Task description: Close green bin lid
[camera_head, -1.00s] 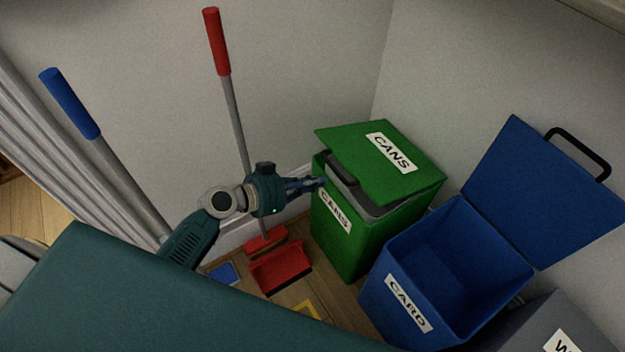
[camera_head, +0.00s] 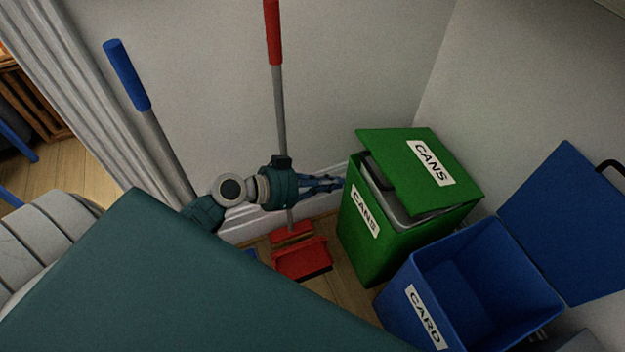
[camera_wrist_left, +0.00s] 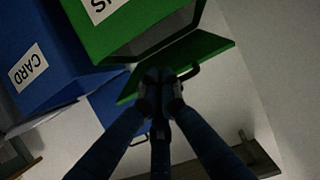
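The green bin (camera_head: 377,245) labelled CANS stands against the wall corner. Its green lid (camera_head: 405,165) is tilted a little above the rim, leaving a gap at the front where the grey inner liner and dark handle (camera_head: 376,172) show. My left gripper (camera_head: 341,183) is just left of the bin's upper front corner, below the lid's edge, and holds nothing. In the left wrist view its fingertips (camera_wrist_left: 158,88) are close together, in front of the lid (camera_wrist_left: 205,55) and near its handle (camera_wrist_left: 189,73). I cannot tell whether they touch it. My right gripper is not in view.
A blue CARD bin (camera_head: 485,280) with its lid (camera_head: 570,215) raised stands right of the green bin. The wall is close behind.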

